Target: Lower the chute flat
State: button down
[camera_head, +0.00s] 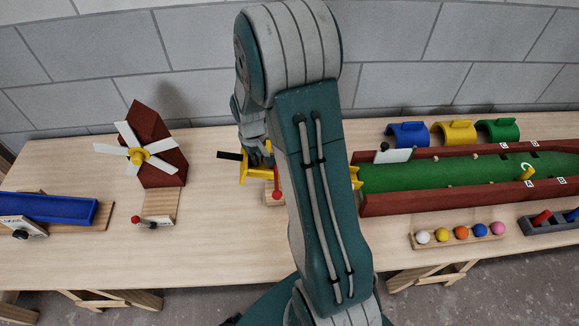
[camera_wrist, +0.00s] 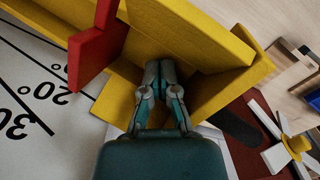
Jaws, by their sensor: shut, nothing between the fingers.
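The yellow chute (camera_wrist: 195,35) fills the upper middle of the wrist view, with a red pointer (camera_wrist: 97,50) at its left side. A white board with a degree scale (camera_wrist: 30,95) lies to the left, showing 20° and 30° marks. Which mark the pointer meets cannot be told. My gripper (camera_wrist: 160,68) is shut and empty, its fingertips at the yellow walls; contact is unclear. In the head view, a yellow part (camera_head: 256,180) with a red piece (camera_head: 277,184) shows beside my arm, which hides much of the chute and most of my gripper.
A windmill (camera_head: 139,155) and a blue trough (camera_head: 50,208) stand to the left. A green lane with dark red walls (camera_head: 450,203) lies right, with coloured arches (camera_head: 453,133) behind and a rack of balls (camera_head: 458,237) in front. Bare table lies between windmill and arm.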

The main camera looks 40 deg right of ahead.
jog(key=shift+f, duration=5.9)
jog(key=shift+r, duration=6)
